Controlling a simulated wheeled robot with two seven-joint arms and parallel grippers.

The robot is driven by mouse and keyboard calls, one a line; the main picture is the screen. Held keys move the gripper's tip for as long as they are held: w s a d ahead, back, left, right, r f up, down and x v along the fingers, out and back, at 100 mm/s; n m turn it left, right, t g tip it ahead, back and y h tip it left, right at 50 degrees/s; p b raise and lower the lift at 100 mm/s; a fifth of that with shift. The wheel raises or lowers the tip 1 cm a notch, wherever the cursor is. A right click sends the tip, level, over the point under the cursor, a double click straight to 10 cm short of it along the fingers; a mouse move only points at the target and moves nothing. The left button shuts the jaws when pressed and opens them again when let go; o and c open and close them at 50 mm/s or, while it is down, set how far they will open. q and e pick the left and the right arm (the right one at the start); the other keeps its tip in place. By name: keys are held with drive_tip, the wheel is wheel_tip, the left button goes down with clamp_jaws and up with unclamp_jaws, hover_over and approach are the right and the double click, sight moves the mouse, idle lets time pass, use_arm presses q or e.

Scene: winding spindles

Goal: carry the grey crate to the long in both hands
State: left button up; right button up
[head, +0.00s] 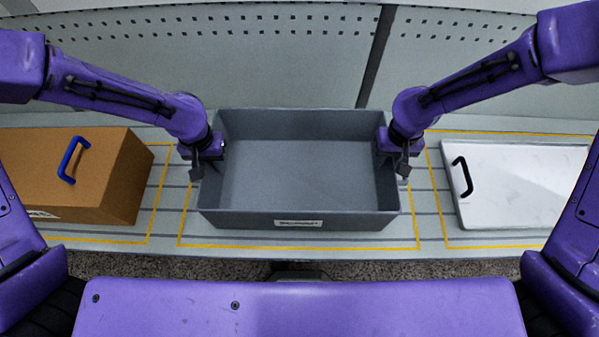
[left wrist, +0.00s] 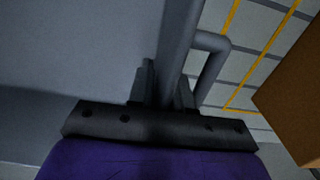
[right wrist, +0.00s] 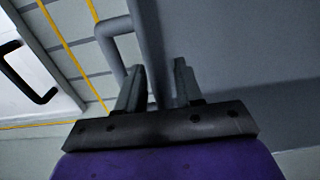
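The grey crate (head: 305,219) is open-topped and looks empty. It stands level on the bench inside a yellow outline, with a white label on its front wall. My left gripper (head: 207,160) is at the crate's left wall. In the left wrist view its fingers (left wrist: 166,85) lie close on both sides of that wall. My right gripper (head: 397,160) is at the right wall. In the right wrist view its fingers (right wrist: 158,85) straddle the wall, with a small gap showing. A bar handle (left wrist: 212,65) sticks out outside the wall.
A brown box (head: 115,180) with a blue handle stands to the left. A white lidded case (head: 520,190) with a black handle lies to the right. Yellow lines mark places on the grey bench (head: 430,232). A perforated panel (head: 290,35) rises behind.

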use_arm(q)
drive_tip(key=shift+f, duration=0.15)
use_arm(e)
drive_tip(key=shift+f, duration=0.2)
use_arm(q)
clamp_jaws()
use_arm(e)
clamp_jaws()
drive_tip(key=shift+r, duration=0.1)
idle(0.8)
